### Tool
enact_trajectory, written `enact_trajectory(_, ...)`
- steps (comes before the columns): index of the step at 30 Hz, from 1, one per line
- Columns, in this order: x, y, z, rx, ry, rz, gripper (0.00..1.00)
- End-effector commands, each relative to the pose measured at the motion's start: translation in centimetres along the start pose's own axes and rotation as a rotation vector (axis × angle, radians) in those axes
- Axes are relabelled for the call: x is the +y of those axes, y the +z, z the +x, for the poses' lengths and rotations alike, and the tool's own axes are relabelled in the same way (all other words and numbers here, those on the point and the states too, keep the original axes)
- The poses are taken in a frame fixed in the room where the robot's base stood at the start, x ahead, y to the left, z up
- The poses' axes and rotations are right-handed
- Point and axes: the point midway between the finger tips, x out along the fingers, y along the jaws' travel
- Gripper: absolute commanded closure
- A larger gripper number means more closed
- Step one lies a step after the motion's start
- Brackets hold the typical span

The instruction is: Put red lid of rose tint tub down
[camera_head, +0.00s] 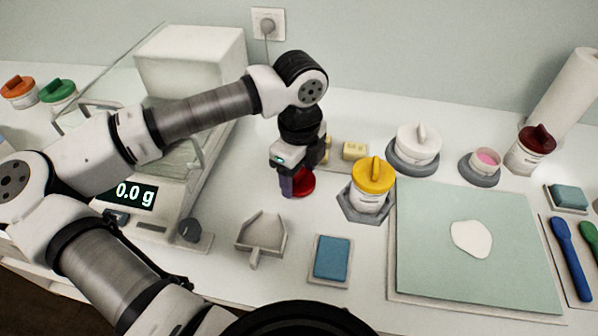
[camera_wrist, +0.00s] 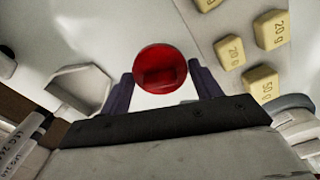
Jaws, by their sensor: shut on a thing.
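My gripper (camera_head: 299,177) points down over the white bench, right of the balance. It is shut on a red lid (camera_head: 303,186), which shows low between its fingers. In the wrist view the round red lid (camera_wrist: 160,66), with its raised grip, sits between the two dark fingertips. I cannot tell whether the lid touches the bench. A small open tub with pink contents (camera_head: 487,157), which looks like the rose tint tub, stands on a round grey base (camera_head: 480,176) at the right, well apart from my gripper.
A yellow-lidded tub (camera_head: 373,178) stands close right of my gripper, with yellow weights (camera_head: 354,150) behind. A grey scoop (camera_head: 262,236) and blue pad (camera_head: 332,258) lie in front. The balance (camera_head: 150,195) is left. A green board (camera_head: 440,250) fills the right front.

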Motion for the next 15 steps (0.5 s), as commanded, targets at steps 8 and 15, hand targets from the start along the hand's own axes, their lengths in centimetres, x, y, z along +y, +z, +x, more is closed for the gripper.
enact_trajectory(8, -0.01, -0.05, 1.10, 0.000, -0.001, 0.001, 0.57)
enact_trajectory(15, -0.02, -0.02, 1.49, 0.000, -0.001, 0.000, 0.57)
